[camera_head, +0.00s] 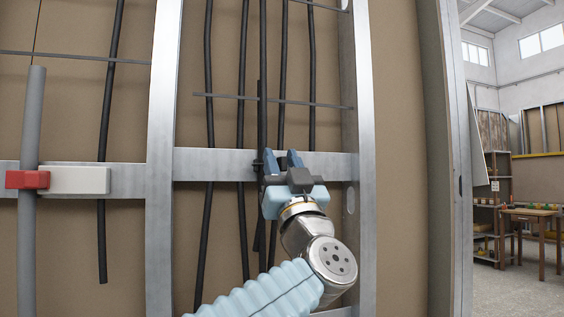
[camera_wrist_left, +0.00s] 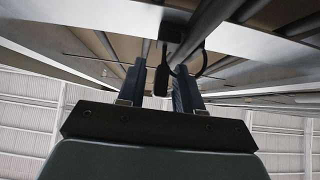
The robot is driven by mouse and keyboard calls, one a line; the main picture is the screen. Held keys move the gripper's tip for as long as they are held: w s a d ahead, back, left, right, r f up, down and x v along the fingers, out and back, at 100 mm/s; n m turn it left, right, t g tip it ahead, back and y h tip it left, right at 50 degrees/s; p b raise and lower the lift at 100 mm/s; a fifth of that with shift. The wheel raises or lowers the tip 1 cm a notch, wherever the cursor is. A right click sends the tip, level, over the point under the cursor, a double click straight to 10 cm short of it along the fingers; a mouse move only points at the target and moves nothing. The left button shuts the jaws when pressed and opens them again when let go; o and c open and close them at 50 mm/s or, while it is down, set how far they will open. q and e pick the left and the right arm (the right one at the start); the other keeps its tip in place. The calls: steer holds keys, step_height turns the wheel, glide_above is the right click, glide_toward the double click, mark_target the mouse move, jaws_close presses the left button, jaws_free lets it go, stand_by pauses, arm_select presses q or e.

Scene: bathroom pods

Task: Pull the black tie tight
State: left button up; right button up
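The black tie (camera_wrist_left: 205,62) shows in the wrist view as a wide loose loop beside a dark cable (camera_wrist_left: 213,28), near the metal rail. A black strip, which looks like its tail (camera_wrist_left: 162,76), hangs between the fingers of my left gripper (camera_wrist_left: 160,68), with gaps on both sides. In the head view the tie (camera_head: 257,163) is a small dark shape at the rail, just left of my left gripper (camera_head: 281,160), partly hidden by it. The gripper's blue fingers are apart. My right gripper is not in view.
A metal rail (camera_head: 215,164) crosses behind the gripper between upright studs (camera_head: 163,120). Several black cables (camera_head: 241,120) hang vertically in this bay. On the left, a grey pipe (camera_head: 34,130) passes a red and white clamp (camera_head: 28,180). A workbench (camera_head: 530,212) stands far right.

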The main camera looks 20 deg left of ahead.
arm_select(q)
jaws_close()
steer(key=shift+s+d+f, duration=0.1)
steer(key=shift+s+d, duration=0.15)
steer(key=shift+s, duration=0.05)
steer(key=s+d, duration=0.1)
steer(key=s+d+b, duration=0.1)
steer(key=s, duration=0.1)
steer(key=shift+b, duration=0.3)
steer(key=shift+o, duration=0.7)
jaws_free()
